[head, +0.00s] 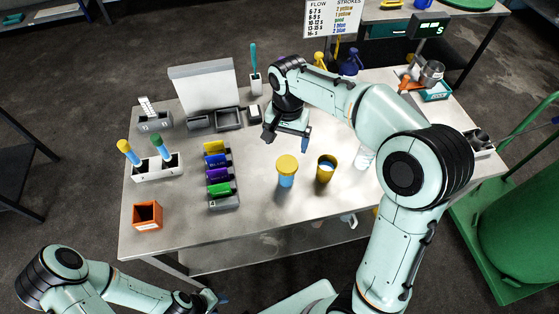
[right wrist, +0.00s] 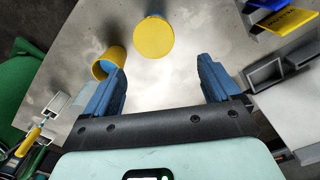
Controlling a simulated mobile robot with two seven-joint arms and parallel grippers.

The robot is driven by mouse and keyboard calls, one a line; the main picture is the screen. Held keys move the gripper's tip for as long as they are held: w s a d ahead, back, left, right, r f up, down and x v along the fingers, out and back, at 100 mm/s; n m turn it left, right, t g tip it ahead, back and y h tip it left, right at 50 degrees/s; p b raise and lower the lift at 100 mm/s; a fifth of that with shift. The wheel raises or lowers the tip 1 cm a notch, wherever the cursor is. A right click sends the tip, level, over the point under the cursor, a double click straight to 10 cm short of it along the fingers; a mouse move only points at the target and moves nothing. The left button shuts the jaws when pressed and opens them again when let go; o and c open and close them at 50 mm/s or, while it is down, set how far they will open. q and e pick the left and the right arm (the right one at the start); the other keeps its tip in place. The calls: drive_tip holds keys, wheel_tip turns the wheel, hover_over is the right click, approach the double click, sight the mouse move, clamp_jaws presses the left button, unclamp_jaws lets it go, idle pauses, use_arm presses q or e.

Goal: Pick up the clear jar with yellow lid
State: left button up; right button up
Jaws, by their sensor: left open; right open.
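The clear jar with yellow lid (head: 287,172) stands upright on the grey table, with blue contents showing through its side. In the right wrist view its round lid (right wrist: 153,37) lies just beyond the fingertips, roughly between them. My right gripper (head: 287,140) is open and empty, above the table on the far side of the jar and apart from it; its blue fingers (right wrist: 161,70) are spread wide in the wrist view. My left gripper (head: 208,299) is low at the near edge of the head view, away from the table top, and open.
An open yellow cup (head: 326,170) with blue inside stands close right of the jar and also shows in the wrist view (right wrist: 108,63). An orange box (head: 147,214) is further left. The table's near middle is clear.

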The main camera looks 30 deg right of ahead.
sight(288, 164)
drive_tip(key=f, duration=0.4)
drive_tip(key=s+f, duration=0.1)
drive_tip(key=f, duration=0.1)
drive_tip(key=shift+f+b, duration=0.2)
drive_tip(key=shift+b, duration=0.1)
drive_tip(key=shift+w+f, duration=0.15)
drive_tip(key=shift+f, duration=0.4)
drive_tip(key=f, duration=0.4)
drive_tip(key=shift+s+a+f, duration=0.1)
drive_tip(key=shift+s+f, duration=0.05)
drive_tip(key=shift+s, duration=0.2)
drive_tip(key=shift+f, duration=0.45)
drive_tip(key=c, duration=1)
